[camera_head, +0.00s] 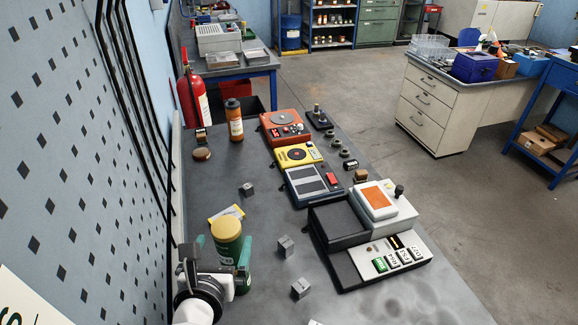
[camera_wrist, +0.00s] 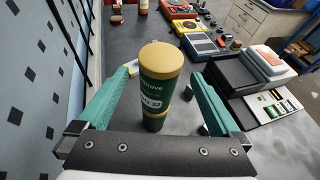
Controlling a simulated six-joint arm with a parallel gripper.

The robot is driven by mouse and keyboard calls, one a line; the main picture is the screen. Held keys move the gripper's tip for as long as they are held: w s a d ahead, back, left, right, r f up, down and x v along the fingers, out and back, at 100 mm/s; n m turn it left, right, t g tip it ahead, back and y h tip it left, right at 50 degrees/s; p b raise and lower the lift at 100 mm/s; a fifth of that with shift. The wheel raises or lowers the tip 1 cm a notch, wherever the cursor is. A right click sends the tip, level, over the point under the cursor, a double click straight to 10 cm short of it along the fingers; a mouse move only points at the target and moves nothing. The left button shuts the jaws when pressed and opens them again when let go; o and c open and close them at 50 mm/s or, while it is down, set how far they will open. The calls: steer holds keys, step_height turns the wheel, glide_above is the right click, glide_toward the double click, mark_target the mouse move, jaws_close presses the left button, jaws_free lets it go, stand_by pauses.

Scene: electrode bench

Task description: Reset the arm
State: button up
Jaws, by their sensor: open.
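My gripper (camera_head: 222,262) is at the near left of the bench, low over its surface. Its two teal fingers are open, and they also show in the wrist view (camera_wrist: 166,90). A dark green canister with a yellow lid (camera_head: 227,234) stands upright just ahead of the gripper. In the wrist view the canister (camera_wrist: 158,88) stands between the open fingers, with a visible gap on each side. Its lower part is partly hidden by the gripper in the head view.
Small grey metal cubes (camera_head: 285,247) lie right of the gripper. A grey device with an orange screen (camera_head: 376,198) and a black tray (camera_head: 338,222) stand further right. Coloured instruments (camera_head: 297,155) line the bench behind. A pegboard wall (camera_head: 80,150) rises close on the left.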

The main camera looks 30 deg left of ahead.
steer(key=shift+d+f, duration=0.15)
steer(key=shift+f, duration=0.25)
steer(key=d+f+n+g, duration=0.3)
steer(key=d+f, duration=0.2)
steer(key=f, duration=0.2)
steer(key=w+d+r+m+h, duration=0.3)
steer(key=d+m+h, duration=0.1)
steer(key=d+m, duration=0.35)
steer(key=w+d+r+m+t+h, duration=0.1)
steer(key=w+d+r+m+h, duration=0.2)
steer(key=d+m, duration=0.45)
steer(key=w+d+r+m+h, duration=0.25)
steer(key=d+m+h, duration=0.2)
steer(key=d, duration=0.55)
steer(key=s+d+m+g, duration=0.8)
steer(key=s+d+m, duration=0.4)
steer(key=m, duration=0.4)
steer(key=s+a+m+g+y, duration=0.2)
steer(key=s+a+m+y, duration=0.3)
steer(key=m, duration=0.8)
steer(key=s+y, duration=0.1)
steer(key=s, duration=0.2)
steer(key=shift+a+r+g, duration=0.15)
steer(key=shift+g, duration=0.15)
